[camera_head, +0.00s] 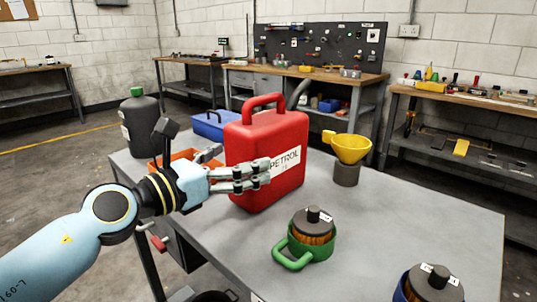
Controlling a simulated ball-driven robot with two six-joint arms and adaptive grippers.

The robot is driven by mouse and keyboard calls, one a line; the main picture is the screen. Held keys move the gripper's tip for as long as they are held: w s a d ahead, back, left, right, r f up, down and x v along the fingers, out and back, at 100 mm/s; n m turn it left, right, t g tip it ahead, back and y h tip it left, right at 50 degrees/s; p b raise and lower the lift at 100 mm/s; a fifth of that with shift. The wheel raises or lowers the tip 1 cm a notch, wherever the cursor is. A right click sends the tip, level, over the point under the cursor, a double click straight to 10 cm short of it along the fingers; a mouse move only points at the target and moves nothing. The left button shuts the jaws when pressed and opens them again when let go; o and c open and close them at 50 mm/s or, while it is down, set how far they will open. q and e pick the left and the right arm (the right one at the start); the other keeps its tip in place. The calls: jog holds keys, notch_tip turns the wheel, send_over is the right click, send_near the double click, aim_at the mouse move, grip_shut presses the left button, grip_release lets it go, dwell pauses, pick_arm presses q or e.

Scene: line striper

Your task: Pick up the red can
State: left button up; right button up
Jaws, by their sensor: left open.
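The red can (265,135) is a red petrol can with a top handle, a dark spout and a white "PETROL" label. It stands upright on the grey table (400,215). My left gripper (262,176) comes in from the left in the head view. Its fingers are apart and lie in front of the can's lower left part, hiding some of it and the label's edge. I cannot tell whether the fingers touch the can. The can's handle is free. My right gripper is not in view.
A yellow funnel (350,149) on a dark grey cylinder stands right of the can. A green holder (292,256) and a blue one (402,287) stand nearer. A dark bottle (141,125), a blue toolbox (208,127) and an orange tray (178,165) stand left. Workbenches line the walls.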

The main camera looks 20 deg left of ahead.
aim_at(277, 139)
pick_arm(q)
jog(key=x, duration=0.3)
jog(key=shift+a, duration=0.1)
jog(key=c, duration=1.5)
jog(key=shift+r, duration=0.3)
